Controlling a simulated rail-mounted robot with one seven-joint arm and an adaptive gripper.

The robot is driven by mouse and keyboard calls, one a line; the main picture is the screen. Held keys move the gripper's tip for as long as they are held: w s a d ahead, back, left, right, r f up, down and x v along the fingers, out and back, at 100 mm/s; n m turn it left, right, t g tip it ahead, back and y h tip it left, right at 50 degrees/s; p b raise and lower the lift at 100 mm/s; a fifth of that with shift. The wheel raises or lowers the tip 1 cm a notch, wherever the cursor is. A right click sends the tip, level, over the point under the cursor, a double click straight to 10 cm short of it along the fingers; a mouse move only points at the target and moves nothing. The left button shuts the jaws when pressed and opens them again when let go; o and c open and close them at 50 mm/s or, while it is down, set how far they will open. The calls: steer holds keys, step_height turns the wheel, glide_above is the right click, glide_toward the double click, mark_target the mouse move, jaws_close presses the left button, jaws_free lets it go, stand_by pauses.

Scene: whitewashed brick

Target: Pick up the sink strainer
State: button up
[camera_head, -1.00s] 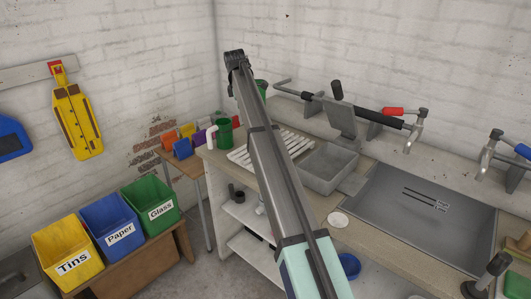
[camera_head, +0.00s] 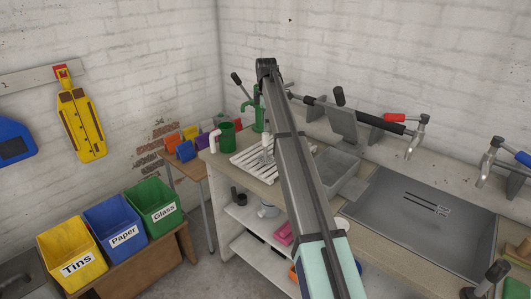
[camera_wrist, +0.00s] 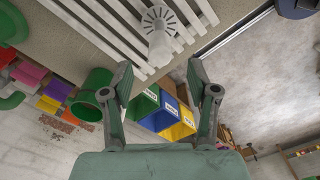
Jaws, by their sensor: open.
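A pale object with a round, radially slotted top and a tapering body, which looks like the sink strainer (camera_wrist: 158,18), is at the top middle of the wrist view. It is at the white slatted rack (camera_wrist: 100,28). In the head view a small pale upright object (camera_head: 267,142), likely the same strainer, stands at the rack (camera_head: 248,163), just left of my arm. My gripper (camera_wrist: 160,72) is open and empty in the wrist view. The strainer shows beyond its fingertips, roughly centred between them, apart from both. In the head view my arm hides the gripper.
A grey basin (camera_head: 337,172) and the metal sink (camera_head: 425,222) lie right of the rack. A green cup (camera_head: 227,136) and a green pump (camera_head: 258,112) stand near the rack. Yellow (camera_head: 74,248), blue (camera_head: 112,224) and green (camera_head: 151,203) bins are at lower left.

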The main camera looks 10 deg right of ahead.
mark_target(266, 133)
steer(key=shift+f+p, duration=1.2)
steer(key=shift+f, duration=2)
jaws_close()
